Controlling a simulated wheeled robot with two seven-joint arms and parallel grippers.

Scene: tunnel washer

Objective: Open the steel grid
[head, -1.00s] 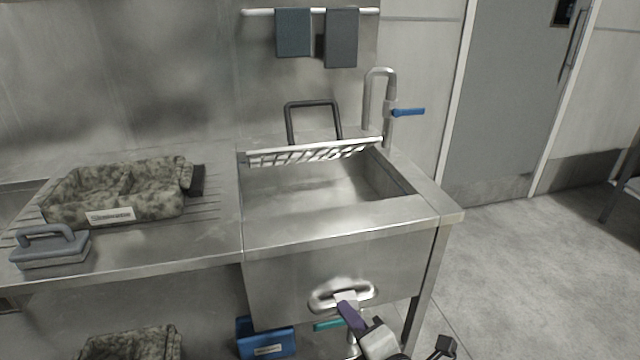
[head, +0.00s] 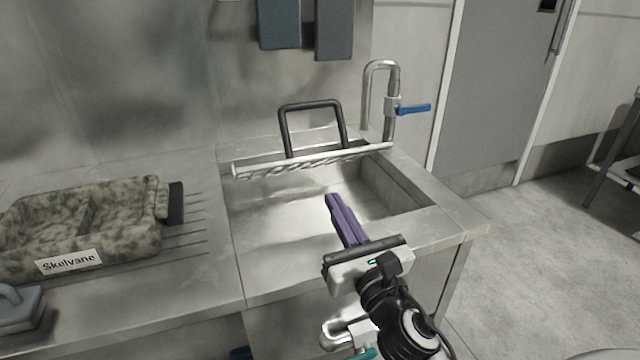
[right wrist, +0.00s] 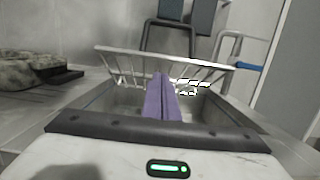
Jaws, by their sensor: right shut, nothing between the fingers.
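The steel grid (head: 315,160) stands raised at the back of the sink (head: 290,205), with its bar edge toward me and the basin uncovered in front of it. It also shows in the right wrist view (right wrist: 125,65), tilted up behind my fingers. A dark loop handle (head: 312,104) rises behind the grid. My right gripper (head: 333,199) is over the front part of the sink, its purple fingers shut with nothing between them, apart from the grid. My left gripper is not in view.
A tap with a blue lever (head: 413,108) stands at the sink's back right. A metal handle (head: 340,335) is on the sink front, below my right gripper.

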